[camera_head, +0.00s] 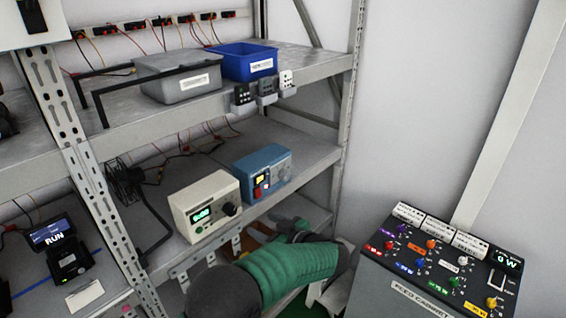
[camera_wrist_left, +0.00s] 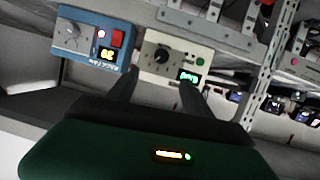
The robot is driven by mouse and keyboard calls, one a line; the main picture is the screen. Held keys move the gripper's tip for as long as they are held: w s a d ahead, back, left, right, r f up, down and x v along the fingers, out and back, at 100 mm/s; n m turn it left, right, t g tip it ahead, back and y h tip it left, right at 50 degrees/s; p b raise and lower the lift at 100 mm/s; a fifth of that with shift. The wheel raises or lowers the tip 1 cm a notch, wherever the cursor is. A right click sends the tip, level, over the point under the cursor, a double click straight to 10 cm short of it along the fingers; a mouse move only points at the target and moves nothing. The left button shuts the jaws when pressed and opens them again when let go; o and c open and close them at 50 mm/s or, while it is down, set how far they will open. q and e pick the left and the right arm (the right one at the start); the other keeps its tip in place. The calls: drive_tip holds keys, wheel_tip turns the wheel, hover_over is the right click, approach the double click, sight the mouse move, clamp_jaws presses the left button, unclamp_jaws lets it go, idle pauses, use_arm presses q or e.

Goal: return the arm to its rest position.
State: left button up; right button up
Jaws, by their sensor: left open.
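My left arm (camera_head: 290,270) comes in at the bottom of the head view, with a green forearm bent beside the rack's lower right. My left gripper (camera_head: 280,230) is partly hidden behind the forearm and the shelf edge, below the instruments. In the left wrist view, the two dark fingers of the gripper (camera_wrist_left: 157,82) are spread apart with nothing between them. Beyond them are a cream instrument (camera_head: 205,205) with a green display and a blue instrument (camera_head: 263,172); the wrist view shows the cream one (camera_wrist_left: 175,52) and the blue one (camera_wrist_left: 90,38). My right gripper is not seen.
A metal rack (camera_head: 85,175) fills the left. Its upper shelf holds a grey bin (camera_head: 178,84) and a blue bin (camera_head: 246,62). A control panel (camera_head: 440,262) with colored knobs stands at right. Bare wall lies between rack and panel.

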use_arm(q)
drive_tip(key=s+a+f+m+g+h+b, duration=0.2)
drive_tip(key=s+f, duration=0.3)
drive_tip(key=s, duration=0.5)
drive_tip(key=s+a+f+m+g+h+b, duration=0.2)
drive_tip(key=s+a+f+m+h, duration=0.2)
drive_tip(key=s, duration=0.6)
drive_tip(key=s+a+f+m+g+h+b, duration=0.2)
drive_tip(key=s+f, duration=0.5)
drive_tip(key=s, duration=0.4)
drive_tip(key=a+m+g+h, duration=0.1)
drive_tip(key=m+h, duration=0.1)
drive_tip(key=shift+f+h, duration=0.3)
drive_tip(key=shift+a, duration=0.25)
drive_tip(key=shift+d, duration=0.15)
